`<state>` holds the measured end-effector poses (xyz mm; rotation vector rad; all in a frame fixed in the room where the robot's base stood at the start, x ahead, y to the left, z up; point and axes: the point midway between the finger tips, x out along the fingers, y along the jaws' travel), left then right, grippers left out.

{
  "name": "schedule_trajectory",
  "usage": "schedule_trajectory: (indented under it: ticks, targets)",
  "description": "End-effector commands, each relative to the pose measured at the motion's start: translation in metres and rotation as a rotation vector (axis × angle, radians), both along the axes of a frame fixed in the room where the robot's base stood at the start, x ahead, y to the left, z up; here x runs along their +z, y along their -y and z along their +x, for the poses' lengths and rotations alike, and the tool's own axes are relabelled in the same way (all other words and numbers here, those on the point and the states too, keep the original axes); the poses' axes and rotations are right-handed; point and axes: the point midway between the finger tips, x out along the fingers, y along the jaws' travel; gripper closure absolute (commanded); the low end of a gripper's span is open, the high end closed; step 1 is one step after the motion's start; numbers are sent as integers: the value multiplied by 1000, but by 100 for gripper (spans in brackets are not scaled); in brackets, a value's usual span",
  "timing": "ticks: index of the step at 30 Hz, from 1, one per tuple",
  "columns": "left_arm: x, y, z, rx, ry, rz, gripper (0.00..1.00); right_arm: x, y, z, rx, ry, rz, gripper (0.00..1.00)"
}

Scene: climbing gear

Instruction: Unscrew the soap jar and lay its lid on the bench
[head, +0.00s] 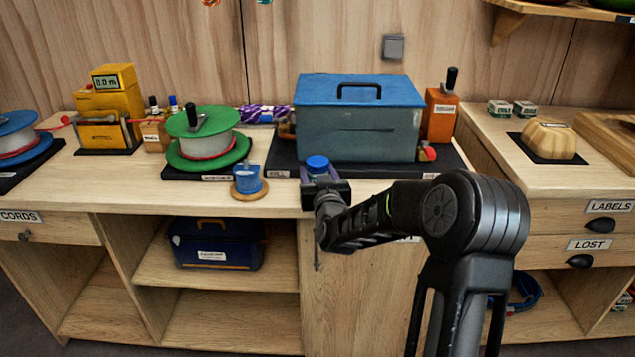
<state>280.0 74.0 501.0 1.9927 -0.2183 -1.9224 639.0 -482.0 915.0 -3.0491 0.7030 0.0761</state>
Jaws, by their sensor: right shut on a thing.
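The soap jar (317,162) shows as a small round blue lid over a bluish body, near the front edge of the bench (110,180). The lid sits on top of the jar. My right gripper (320,176) reaches it from the front and is shut on the jar, with the blue lid showing above the fingers. The gripper hides most of the jar's lower part, so I cannot tell whether it touches the bench. My left gripper is not in view.
Behind is a large blue-lidded box (358,118) on a dark mat. A green cord reel (208,137) stands further left. Bare bench front lies left of the cup.

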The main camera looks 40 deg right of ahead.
Motion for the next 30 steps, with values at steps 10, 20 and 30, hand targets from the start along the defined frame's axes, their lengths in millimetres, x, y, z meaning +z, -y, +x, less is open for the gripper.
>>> schedule_trajectory:
  ticks: [10,20,30]
  targets:
    - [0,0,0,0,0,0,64,3,0,0,0,2,-1,95]
    - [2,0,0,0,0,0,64,49,0,0,0,6,-3,95]
    - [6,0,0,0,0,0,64,99,0,0,-1,3,-1,95]
